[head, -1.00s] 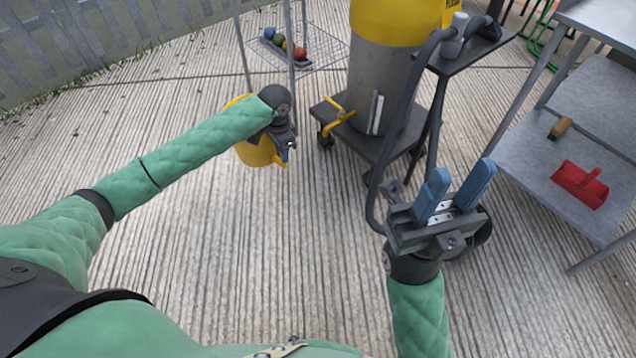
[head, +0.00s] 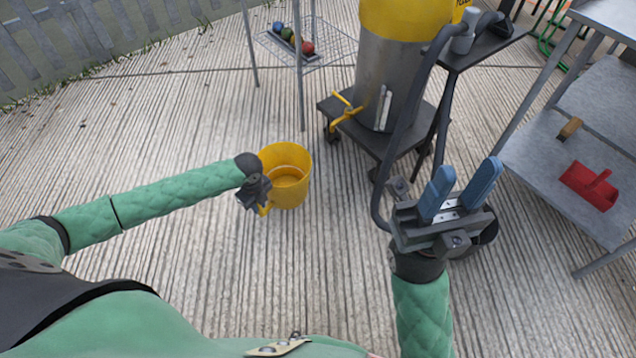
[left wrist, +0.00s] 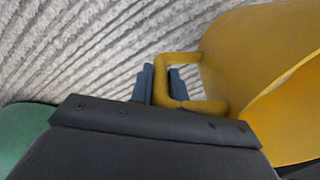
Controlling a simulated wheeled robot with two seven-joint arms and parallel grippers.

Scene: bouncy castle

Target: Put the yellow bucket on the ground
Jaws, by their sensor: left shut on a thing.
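The yellow bucket (head: 290,195) is in the middle of the head view, upright with its open top toward me. It also fills the right side of the left wrist view (left wrist: 245,50). My left gripper (head: 262,196) is at the bucket's left side. In the left wrist view my left gripper (left wrist: 160,85) has its blue fingers shut on the bucket's yellow handle. Whether the bucket's base touches the ground (head: 200,270) cannot be told. My right gripper (head: 458,195) is empty, with its two blue fingers apart and pointing up.
A steel and yellow drum (head: 385,80) stands on a dark wheeled cart (head: 345,125) behind the bucket. A wire rack (head: 330,50) holds coloured balls. A metal shelf (head: 540,160) with a red dustpan (head: 588,185) is at the right. Ground left of the bucket is clear.

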